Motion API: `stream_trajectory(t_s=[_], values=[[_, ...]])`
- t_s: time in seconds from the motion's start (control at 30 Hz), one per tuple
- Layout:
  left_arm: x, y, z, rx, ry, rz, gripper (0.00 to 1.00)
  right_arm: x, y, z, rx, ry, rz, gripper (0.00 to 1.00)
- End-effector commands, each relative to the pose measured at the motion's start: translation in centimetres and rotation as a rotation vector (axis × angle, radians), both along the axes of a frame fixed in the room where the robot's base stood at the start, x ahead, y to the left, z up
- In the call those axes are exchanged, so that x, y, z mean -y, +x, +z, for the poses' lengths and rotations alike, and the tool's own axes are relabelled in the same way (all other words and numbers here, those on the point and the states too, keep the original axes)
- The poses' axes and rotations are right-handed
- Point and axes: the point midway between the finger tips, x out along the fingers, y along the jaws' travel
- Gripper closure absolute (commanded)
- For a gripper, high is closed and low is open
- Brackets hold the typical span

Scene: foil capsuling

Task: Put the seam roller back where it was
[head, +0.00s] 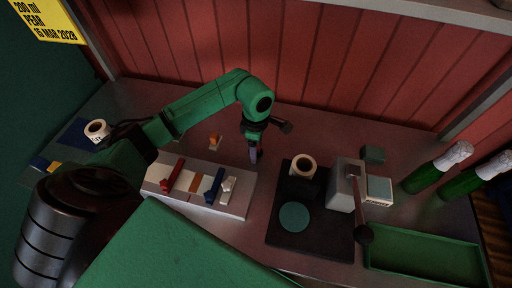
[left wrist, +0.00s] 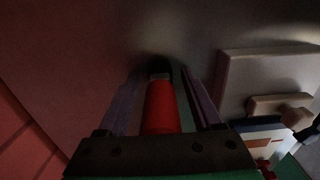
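My left gripper (head: 253,157) points down over the table, between the tool rack (head: 236,205) and the black mat. The left wrist view shows its two purple fingers (left wrist: 162,75) on either side of a red handle with a dark end (left wrist: 162,108). This may be the seam roller; its far end is too dark to make out. Dark gaps show beside the handle, and I cannot tell whether the fingers touch it. The rack holds a red tool (head: 172,175), a blue tool (head: 214,187) and a pale tool (head: 228,190). My right gripper is not in view.
The black mat (head: 285,235) bears a paper roll (head: 303,167) and a green disc (head: 294,216), beside a grey lever device (head: 341,186). Green bottles (head: 425,178) and a green tray (head: 425,255) are at right. A small orange object (head: 215,142) lies behind the rack.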

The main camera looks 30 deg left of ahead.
Motion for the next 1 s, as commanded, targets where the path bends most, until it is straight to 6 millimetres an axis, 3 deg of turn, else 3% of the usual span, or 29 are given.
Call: stream_trajectory(t_s=[0.27, 0.37, 0.6, 0.73, 1.0], values=[[0.0, 0.1, 0.7, 0.002, 0.000, 0.000, 0.33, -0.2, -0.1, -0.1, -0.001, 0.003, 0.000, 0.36], [-0.1, 0.2, 2.2, 0.006, 0.001, -0.001, 0.33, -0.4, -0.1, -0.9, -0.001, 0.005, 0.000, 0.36], [0.0, 0.2, 7.9, 0.008, 0.000, 0.000, 0.33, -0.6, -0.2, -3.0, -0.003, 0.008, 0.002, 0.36], [-0.1, 0.1, 10.8, 0.004, 0.001, 0.000, 0.33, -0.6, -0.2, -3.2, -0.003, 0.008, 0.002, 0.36], [0.0, 0.0, 12.4, -0.001, 0.000, 0.001, 0.33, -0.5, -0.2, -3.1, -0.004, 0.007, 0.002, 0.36]])
